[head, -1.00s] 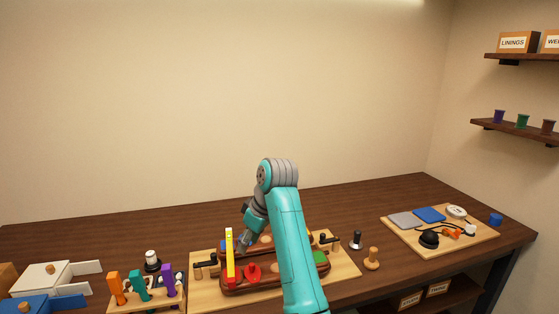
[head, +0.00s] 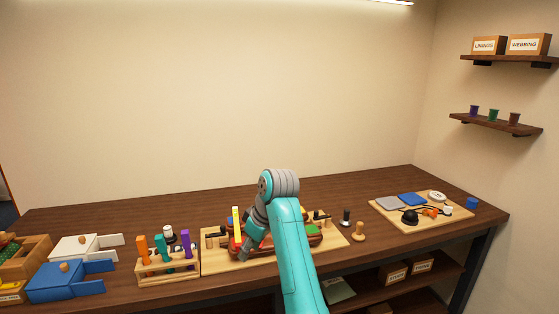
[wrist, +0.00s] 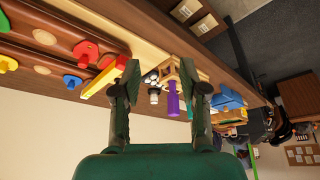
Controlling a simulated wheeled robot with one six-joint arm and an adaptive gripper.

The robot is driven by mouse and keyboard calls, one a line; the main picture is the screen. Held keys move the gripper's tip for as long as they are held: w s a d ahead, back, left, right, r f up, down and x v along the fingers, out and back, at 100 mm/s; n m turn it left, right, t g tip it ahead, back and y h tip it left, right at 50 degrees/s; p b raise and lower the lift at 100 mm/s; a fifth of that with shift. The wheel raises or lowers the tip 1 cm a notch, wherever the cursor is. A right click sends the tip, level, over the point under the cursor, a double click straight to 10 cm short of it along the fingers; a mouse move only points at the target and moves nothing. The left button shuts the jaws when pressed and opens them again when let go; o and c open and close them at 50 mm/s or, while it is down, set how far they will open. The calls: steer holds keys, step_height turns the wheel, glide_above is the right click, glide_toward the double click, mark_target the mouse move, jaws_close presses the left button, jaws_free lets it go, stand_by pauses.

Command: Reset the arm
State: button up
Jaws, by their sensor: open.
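My teal arm (head: 292,250) rises in front of the workbench and bends over at its grey elbow. My gripper (head: 243,257) hangs down over the front left part of the brown fitting block (head: 290,241). In the wrist view my gripper (wrist: 164,78) has its two fingers well apart, with nothing held between them. The brown block also shows in the wrist view (wrist: 60,22), with red, blue and yellow pieces on it. My arm hides much of the block in the head view.
A wooden rack (head: 168,270) with coloured handles stands left of the block's board (head: 212,264). Blue (head: 65,285) and white (head: 80,246) boxes lie further left. A tray (head: 440,226) with pads and tools lies at the right. The wall side behind is bare.

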steer(key=s+d+f+m+t, duration=0.1)
steer(key=s+d+f, duration=0.1)
steer(key=f, duration=0.6)
steer(key=s+d+f+m+t, duration=0.1)
steer(key=s+d+f, duration=0.15)
steer(key=f, duration=0.55)
steer(key=s+d+f+m+t, duration=0.1)
steer(key=s+d+f+m, duration=0.15)
steer(key=f, duration=0.55)
steer(key=s+d+f+m+t+h, duration=0.1)
steer(key=s+d+f+t, duration=0.1)
steer(key=s+d+f, duration=0.5)
steer(key=s+d+f+m+t, duration=0.1)
steer(key=s+d+f+m, duration=0.15)
steer(key=s+f, duration=0.55)
steer(key=s+d+r+m+t+h, duration=0.1)
steer(key=s+d+r+t, duration=0.2)
steer(key=s, duration=0.8)
steer(key=s+d+r+m+t+h, duration=0.1)
steer(key=s+d+r, duration=0.25)
steer(key=s, duration=0.85)
steer(key=s+d+r+m+t+h, duration=0.1)
steer(key=s+d+r+t, duration=0.1)
steer(key=s+r, duration=1.3)
steer(key=shift+s+d+r+m, duration=0.15)
steer(key=shift+d+r+m, duration=0.25)
steer(key=shift+d+r, duration=0.2)
